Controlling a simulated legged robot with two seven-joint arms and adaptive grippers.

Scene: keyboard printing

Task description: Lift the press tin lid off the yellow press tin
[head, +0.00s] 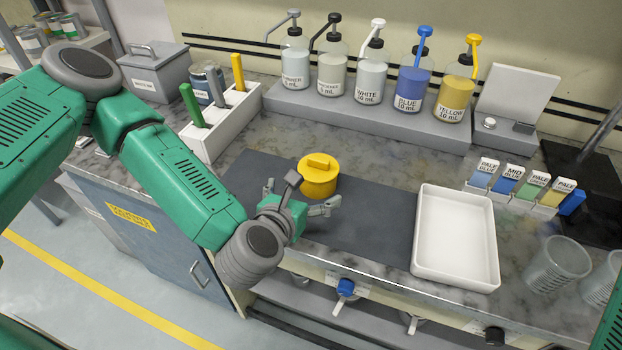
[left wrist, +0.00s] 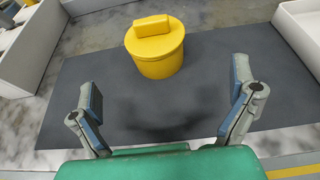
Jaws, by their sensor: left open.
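The yellow press tin (head: 318,185) stands upright on the dark grey mat. Its yellow lid (head: 318,165) sits on top with a block-shaped handle. In the left wrist view the tin (left wrist: 162,66) and the lid with its handle (left wrist: 153,27) show ahead, beyond the fingertips. My left gripper (head: 299,197) is open and empty, in front of the tin towards the counter's front edge. In the left wrist view its two fingers (left wrist: 167,95) are spread wide, apart from the tin. My right gripper is not in view.
A white tray (head: 456,238) lies right of the tin. A white holder (head: 220,125) with coloured handles stands at back left. Several pump bottles (head: 366,80) line the back shelf. Clear cups (head: 555,262) stand at far right. The mat (head: 375,215) between tin and tray is clear.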

